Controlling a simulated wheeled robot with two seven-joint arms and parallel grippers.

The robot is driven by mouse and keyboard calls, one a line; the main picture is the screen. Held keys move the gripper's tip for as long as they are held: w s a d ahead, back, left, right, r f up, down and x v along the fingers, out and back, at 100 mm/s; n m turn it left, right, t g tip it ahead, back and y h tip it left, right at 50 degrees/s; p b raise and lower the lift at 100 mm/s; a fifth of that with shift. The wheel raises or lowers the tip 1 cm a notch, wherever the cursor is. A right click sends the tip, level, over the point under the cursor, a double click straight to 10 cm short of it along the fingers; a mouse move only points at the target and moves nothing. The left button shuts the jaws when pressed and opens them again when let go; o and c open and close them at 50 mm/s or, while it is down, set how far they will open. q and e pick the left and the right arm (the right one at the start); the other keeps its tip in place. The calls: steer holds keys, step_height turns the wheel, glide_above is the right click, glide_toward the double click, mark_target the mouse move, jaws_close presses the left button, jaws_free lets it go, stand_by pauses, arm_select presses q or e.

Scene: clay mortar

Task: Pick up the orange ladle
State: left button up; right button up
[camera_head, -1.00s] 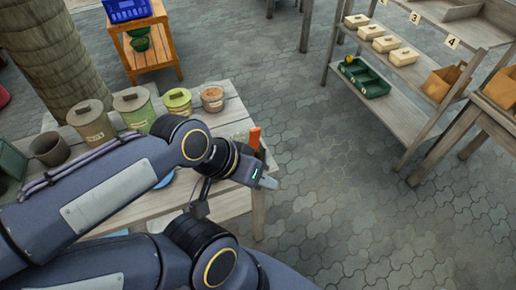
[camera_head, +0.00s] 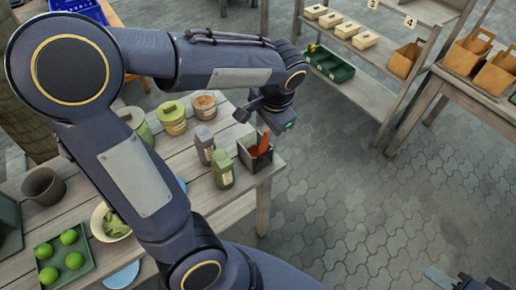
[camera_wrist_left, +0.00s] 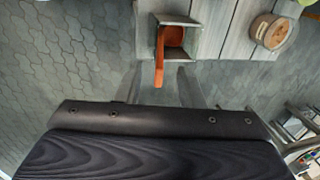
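The orange ladle (camera_head: 264,143) stands tilted in a small dark open box (camera_head: 252,161) at the table's right end. In the left wrist view, the ladle (camera_wrist_left: 159,58) sticks out of the box (camera_wrist_left: 183,20) toward me. My left gripper (camera_head: 279,126) is just above and to the right of the ladle in the head view. In the left wrist view, the left gripper (camera_wrist_left: 160,86) is open, its fingers apart and the ladle's end showing between them, not gripped. My right gripper (camera_head: 460,281) is partly in view at the bottom right, away from the table.
Lidded pots (camera_head: 172,117), a brown pot (camera_head: 43,187), a bowl (camera_head: 108,222) and a tray of green fruits (camera_head: 62,283) share the table (camera_head: 160,273). A shelf (camera_head: 372,82) stands behind open paving.

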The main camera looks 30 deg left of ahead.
mark_target(266, 144)
arm_select(q)
steer(key=shift+w+f, duration=0.25)
steer(key=shift+f, duration=0.1)
steer(key=x, duration=0.7)
steer(key=shift+w+d+f, duration=0.1)
steer(key=shift+w, duration=0.3)
jaws_close()
